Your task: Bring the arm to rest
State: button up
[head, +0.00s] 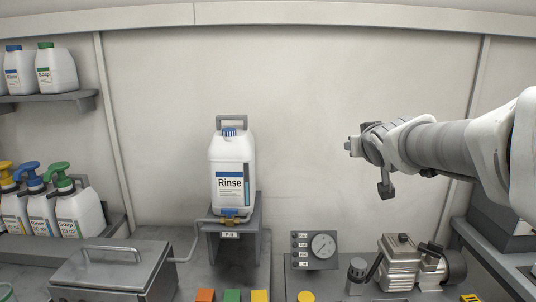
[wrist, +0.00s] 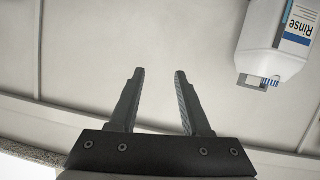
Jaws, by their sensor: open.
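My arm reaches in from the right in the head view, held in the air in front of the wall. My gripper (head: 352,147) is at its left end, small and seen from the side, to the right of the Rinse bottle and apart from it. In the wrist view my gripper (wrist: 158,75) shows two dark fingers spread apart with only bare wall between them. The Rinse bottle (head: 231,165) is white with a blue cap and stands upright on a grey stand. It also shows upside down at the upper right of the wrist view (wrist: 275,40).
A grey stand (head: 218,223) carries the Rinse bottle. A lidded metal box (head: 110,272), a gauge panel (head: 315,250) and a compressor (head: 400,262) stand on the bench. Pump bottles (head: 68,205) are at left, under a shelf (head: 45,101) with bottles. Space around the gripper is clear.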

jog(key=s+a+f+g, duration=0.2)
jog(key=s+f, duration=0.3)
jog(key=s, duration=0.5)
jog(key=s+a+f+g+y, duration=0.1)
jog(key=s+f, duration=0.4)
jog(key=s, duration=0.5)
jog(key=s+a+f+g, duration=0.3)
jog(key=s+f+g, duration=0.2)
jog(key=s, duration=0.6)
jog(key=shift+a+y+p, duration=0.3)
jog(key=shift+y, duration=0.1)
